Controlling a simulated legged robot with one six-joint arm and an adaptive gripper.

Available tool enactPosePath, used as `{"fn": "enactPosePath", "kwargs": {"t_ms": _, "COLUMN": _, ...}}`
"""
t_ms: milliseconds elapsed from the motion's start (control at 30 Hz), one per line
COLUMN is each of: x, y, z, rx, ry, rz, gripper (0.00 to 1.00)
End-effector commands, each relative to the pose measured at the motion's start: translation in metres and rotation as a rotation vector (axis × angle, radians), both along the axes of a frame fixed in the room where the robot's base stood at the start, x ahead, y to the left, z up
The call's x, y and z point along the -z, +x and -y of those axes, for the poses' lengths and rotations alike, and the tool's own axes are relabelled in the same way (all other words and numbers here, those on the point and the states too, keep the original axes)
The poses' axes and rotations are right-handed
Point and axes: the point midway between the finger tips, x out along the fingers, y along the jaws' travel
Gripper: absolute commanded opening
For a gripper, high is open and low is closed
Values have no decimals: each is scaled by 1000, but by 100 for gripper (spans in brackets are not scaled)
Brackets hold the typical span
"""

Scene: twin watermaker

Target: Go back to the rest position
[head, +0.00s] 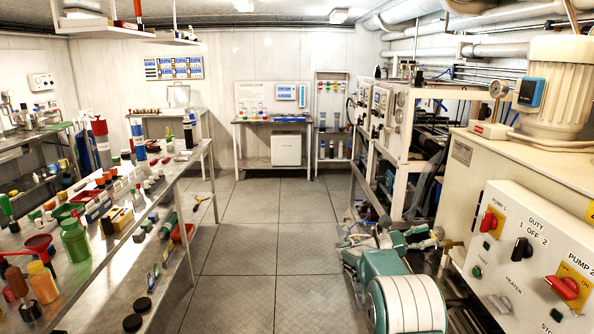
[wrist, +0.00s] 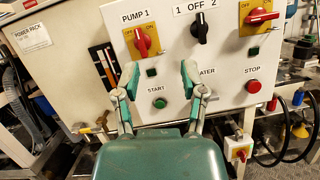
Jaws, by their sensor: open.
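My gripper (wrist: 160,82) is open and empty in the wrist view, with its two green fingers spread apart in front of a white control panel (wrist: 225,70). The green start button (wrist: 160,103) shows between the fingers, and I see no finger touching the panel. In the head view my arm, green and white, is folded low at the right, near the same panel (head: 505,268). The gripper's fingertips are hard to make out there.
The panel carries a red pump 1 handle (wrist: 142,42), a black duty knob (wrist: 200,28), a red pump 2 handle (wrist: 260,17) and a red stop button (wrist: 253,86). A cluttered bench (head: 180,178) lines the left. The floor aisle (head: 250,240) is clear.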

Motion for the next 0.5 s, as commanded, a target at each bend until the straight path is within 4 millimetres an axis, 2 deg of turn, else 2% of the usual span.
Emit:
{"fn": "enactPosePath", "kwargs": {"t_ms": 33, "x": -13, "y": -12, "z": 5, "rx": -1, "ry": 60, "rz": 35, "gripper": 54}}
{"fn": "enactPosePath", "kwargs": {"t_ms": 233, "x": -37, "y": -61, "z": 17, "rx": -2, "ry": 318, "rz": 180, "gripper": 54}}
{"fn": "enactPosePath", "kwargs": {"t_ms": 500, "x": -50, "y": -137, "z": 3, "rx": 16, "ry": 654, "rz": 421, "gripper": 54}}
